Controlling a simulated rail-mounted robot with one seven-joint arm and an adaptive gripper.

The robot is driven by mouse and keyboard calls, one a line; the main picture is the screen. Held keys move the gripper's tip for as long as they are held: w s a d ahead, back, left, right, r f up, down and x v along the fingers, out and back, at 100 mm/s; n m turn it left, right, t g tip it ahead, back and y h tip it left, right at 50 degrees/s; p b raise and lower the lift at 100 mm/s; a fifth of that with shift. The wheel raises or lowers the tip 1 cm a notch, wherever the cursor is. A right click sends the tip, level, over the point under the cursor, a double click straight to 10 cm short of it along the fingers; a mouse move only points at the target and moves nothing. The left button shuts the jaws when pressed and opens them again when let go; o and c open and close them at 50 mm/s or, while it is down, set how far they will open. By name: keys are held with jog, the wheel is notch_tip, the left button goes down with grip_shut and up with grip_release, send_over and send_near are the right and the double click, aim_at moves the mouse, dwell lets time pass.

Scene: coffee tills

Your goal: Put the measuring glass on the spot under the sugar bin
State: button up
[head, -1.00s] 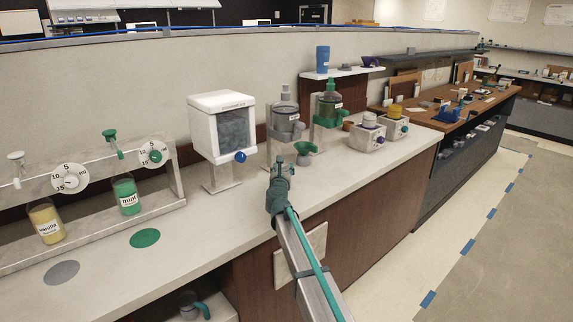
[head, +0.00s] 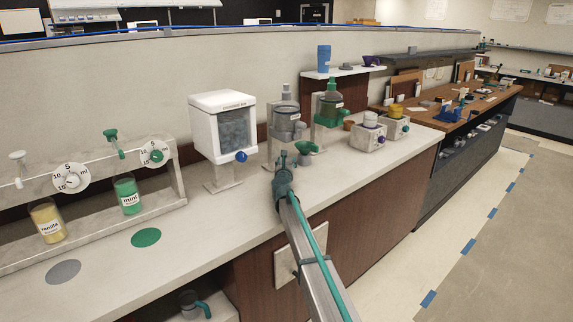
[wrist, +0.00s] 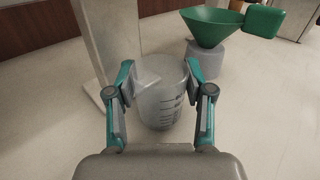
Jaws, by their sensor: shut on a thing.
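The clear measuring glass (wrist: 160,95) with dark scale marks stands upright between the fingers of my gripper (wrist: 160,88) in the wrist view. The fingers are shut on its sides. In the head view my gripper (head: 283,165) is over the counter, in front of a grey-lidded bin (head: 285,118) and a green bin (head: 329,106). The glass is mostly hidden behind the gripper there. The bin labels are too small to read, so I cannot tell which is the sugar bin. The spot under it cannot be made out.
A green funnel (wrist: 213,26) on a grey base stands close at the right, and a pale post (wrist: 103,40) rises at the left. A white dispenser (head: 222,127) stands left of the bins. Small machines (head: 369,138) stand to the right. The counter front is clear.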

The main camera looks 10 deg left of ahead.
jog(key=shift+f, duration=0.15)
jog(key=o, duration=1)
jog(key=shift+o, duration=0.2)
jog(key=shift+r, duration=0.25)
jog(key=s, duration=0.8)
jog(key=s+b, duration=0.1)
jog(key=s, duration=0.3)
jog(key=shift+d+f, duration=0.1)
jog(key=shift+d, duration=0.2)
jog(key=shift+b, duration=0.35)
